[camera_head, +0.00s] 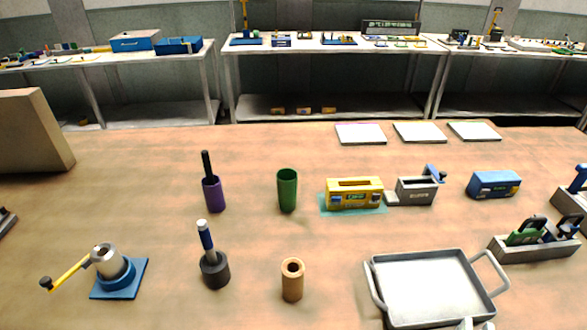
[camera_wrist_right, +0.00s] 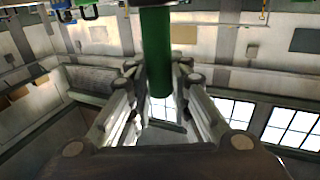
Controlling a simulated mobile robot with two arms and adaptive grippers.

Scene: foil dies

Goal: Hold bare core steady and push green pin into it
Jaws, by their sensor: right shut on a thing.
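My right gripper (camera_wrist_right: 158,78) is shut on a green cylinder (camera_wrist_right: 156,45) in the right wrist view, which looks like the green pin. Its far end runs out of the picture at the top. The tan hollow core (camera_head: 292,283) stands upright on the table in the head view, near the front, with its open top showing. Nothing is touching it. A green hollow cup (camera_head: 287,192) stands upright behind it. My left gripper is not in view.
A grey tray (camera_head: 373,272) lies right of the core. A blue-handled tool in a black base (camera_head: 215,270) and a blue-based device with a yellow lever (camera_head: 118,285) stand to the left. A purple cup (camera_head: 214,196) and yellow box (camera_head: 353,193) stand further back.

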